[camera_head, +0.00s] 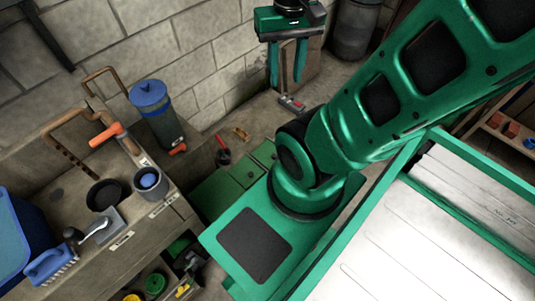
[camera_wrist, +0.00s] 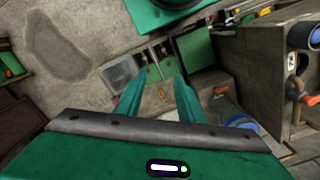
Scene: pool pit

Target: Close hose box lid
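My gripper (camera_head: 287,64) hangs at the top middle of the head view, in front of the block wall. In the wrist view the fingers (camera_wrist: 157,98) also stand apart over the floor. I cannot identify the hose box or its lid for certain. A green panel (camera_wrist: 155,72) lies beyond the fingertips in the wrist view, but I cannot tell whether it is a lid. A blue item (camera_wrist: 238,118) shows at the lower right there, partly hidden by my gripper.
A dark drum (camera_head: 355,30) stands at the back.

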